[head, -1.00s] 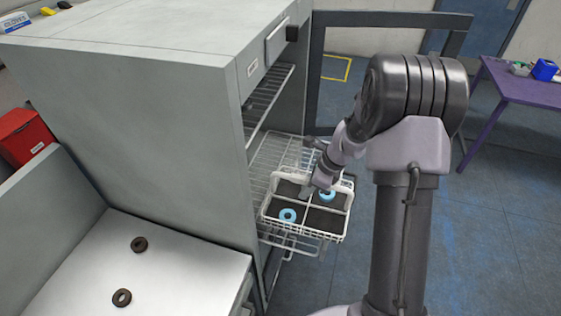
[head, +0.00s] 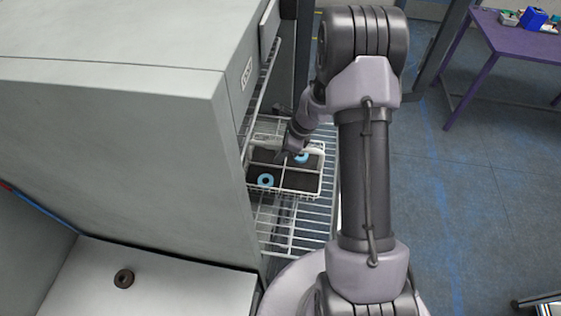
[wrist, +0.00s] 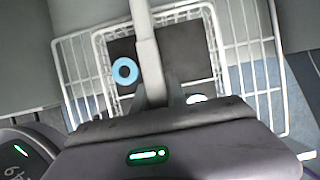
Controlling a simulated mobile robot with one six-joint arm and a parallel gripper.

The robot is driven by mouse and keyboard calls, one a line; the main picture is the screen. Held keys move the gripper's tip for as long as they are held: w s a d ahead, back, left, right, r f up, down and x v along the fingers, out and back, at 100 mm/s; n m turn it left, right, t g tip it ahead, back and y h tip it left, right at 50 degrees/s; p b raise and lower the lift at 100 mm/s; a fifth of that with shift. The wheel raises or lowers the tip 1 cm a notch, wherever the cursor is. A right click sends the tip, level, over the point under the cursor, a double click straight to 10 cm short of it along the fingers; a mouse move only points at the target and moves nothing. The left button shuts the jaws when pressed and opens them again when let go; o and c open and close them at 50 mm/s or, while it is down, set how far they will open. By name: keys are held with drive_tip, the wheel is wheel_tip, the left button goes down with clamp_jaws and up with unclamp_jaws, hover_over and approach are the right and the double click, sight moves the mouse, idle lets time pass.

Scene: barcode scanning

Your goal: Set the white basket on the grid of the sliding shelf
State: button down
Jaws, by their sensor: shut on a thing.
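The white basket (head: 321,186) is over the wire grid of the sliding shelf (head: 290,222), which is pulled out of the grey cabinet. The basket has dark compartments and holds two blue rings, one (head: 265,180) at the front left and one (head: 301,157) at the back right. My gripper (head: 287,152) is shut on the basket's middle handle. In the wrist view, the handle (wrist: 144,45) runs up from the gripper and the shelf grid (wrist: 245,55) shows around the basket. I cannot tell whether the basket touches the grid. The fingertips are mostly hidden.
The grey cabinet (head: 110,120) stands at left, with its body beside the shelf. A light worktop (head: 170,285) with a dark ring (head: 124,278) is at the lower left. A purple table (head: 515,40) stands far right.

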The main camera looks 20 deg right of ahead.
sight(276, 165)
wheel_tip(276, 165, down, 3)
drive_tip(key=shift+w+f+b, duration=0.1)
drive_tip(key=shift+b, duration=0.25)
drive_tip(key=shift+f, duration=0.15)
drive_tip(key=c, duration=1.3)
unclamp_jaws()
drive_tip(key=shift+c, duration=0.2)
drive_tip(key=p+v, duration=0.2)
drive_tip(key=v, duration=1)
drive_tip(key=shift+p, duration=0.4)
